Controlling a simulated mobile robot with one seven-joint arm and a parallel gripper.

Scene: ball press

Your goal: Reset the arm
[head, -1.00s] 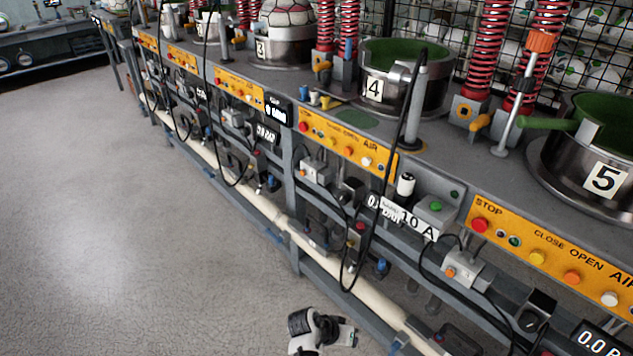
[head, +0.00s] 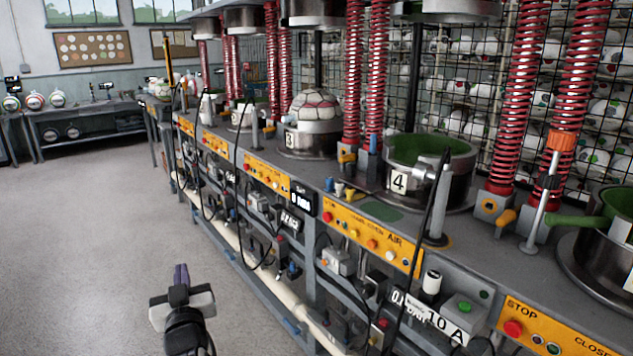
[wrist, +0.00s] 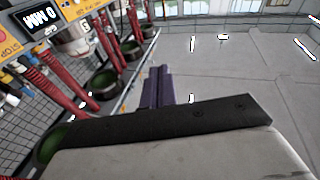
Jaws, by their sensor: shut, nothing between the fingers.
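My gripper (head: 181,275) shows at the lower left of the head view, over the grey floor and to the left of the press bench. Its purple fingers point up and are shut together with nothing between them. In the wrist view the same purple fingers (wrist: 158,85) stand side by side beyond a dark bar and a pale block of my own wrist. The gripper is apart from the bench and touches nothing that I can see.
The press bench (head: 378,210) runs along the right, with red springs (head: 354,75), green-lined pots (head: 432,160) and hanging black cables. A ball (head: 315,108) sits in pot 3. A second bench (head: 85,125) stands at the far left. The floor (head: 90,220) at left is clear.

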